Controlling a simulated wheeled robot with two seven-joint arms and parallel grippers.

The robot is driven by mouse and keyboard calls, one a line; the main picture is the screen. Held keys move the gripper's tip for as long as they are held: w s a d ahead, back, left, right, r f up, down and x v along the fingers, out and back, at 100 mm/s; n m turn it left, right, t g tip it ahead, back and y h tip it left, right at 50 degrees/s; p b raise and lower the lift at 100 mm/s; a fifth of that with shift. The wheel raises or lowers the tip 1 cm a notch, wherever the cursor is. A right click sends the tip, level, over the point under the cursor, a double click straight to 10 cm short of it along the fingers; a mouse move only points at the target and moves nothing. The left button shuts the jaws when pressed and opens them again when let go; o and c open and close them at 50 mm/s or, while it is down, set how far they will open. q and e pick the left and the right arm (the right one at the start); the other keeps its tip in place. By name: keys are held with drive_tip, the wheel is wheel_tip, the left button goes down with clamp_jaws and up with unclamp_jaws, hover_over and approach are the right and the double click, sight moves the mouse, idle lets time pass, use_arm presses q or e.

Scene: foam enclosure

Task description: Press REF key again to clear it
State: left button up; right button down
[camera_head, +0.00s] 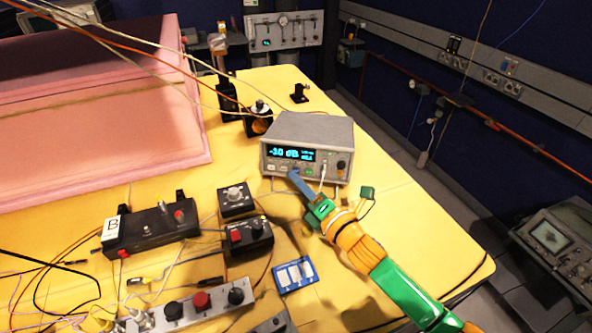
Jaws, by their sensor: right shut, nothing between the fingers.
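A grey meter (312,130) stands on the yellow table, its front panel facing me. Its lit blue display (290,154) reads about "-3.0 dB", with smaller text at the right that I cannot read surely. A row of small keys runs below the display; the key labels are too small to tell, so I cannot pick out REF. My right gripper (294,175) is shut and empty, its blue fingertips at the key row under the display. Whether they touch a key I cannot tell, and they hide part of the row. My left gripper is not in view.
A white cable (323,175) plugs into the meter's front. A pink foam enclosure (110,120) stands at the left. The table's right edge is clear.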

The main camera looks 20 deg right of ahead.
drive_tip(key=shift+w, duration=0.1)
idle(0.3)
drive_tip(key=shift+w+d+f, duration=0.1)
drive_tip(key=shift+w+d, duration=0.1)
drive_tip(key=shift+w, duration=0.1)
drive_tip(key=shift+w+d, duration=0.15)
drive_tip(key=shift+w, duration=0.1)
idle(0.6)
drive_tip(key=shift+s, duration=0.1)
drive_tip(key=shift+s+a, duration=0.25)
drive_tip(key=shift+s, duration=0.1)
drive_tip(key=shift+s+a, duration=0.1)
drive_tip(key=shift+s, duration=0.1)
drive_tip(key=shift+s+a+r+p, duration=0.2)
drive_tip(key=shift+s+a+p, duration=0.2)
drive_tip(key=shift+s, duration=0.3)
drive_tip(key=shift+s+a+r+p, duration=0.2)
drive_tip(key=shift+s+a+p, duration=0.25)
drive_tip(key=shift+s, duration=0.3)
drive_tip(key=shift+s+a+r+p, duration=0.2)
drive_tip(key=shift+s+a+p, duration=0.2)
drive_tip(key=shift+s, duration=0.3)
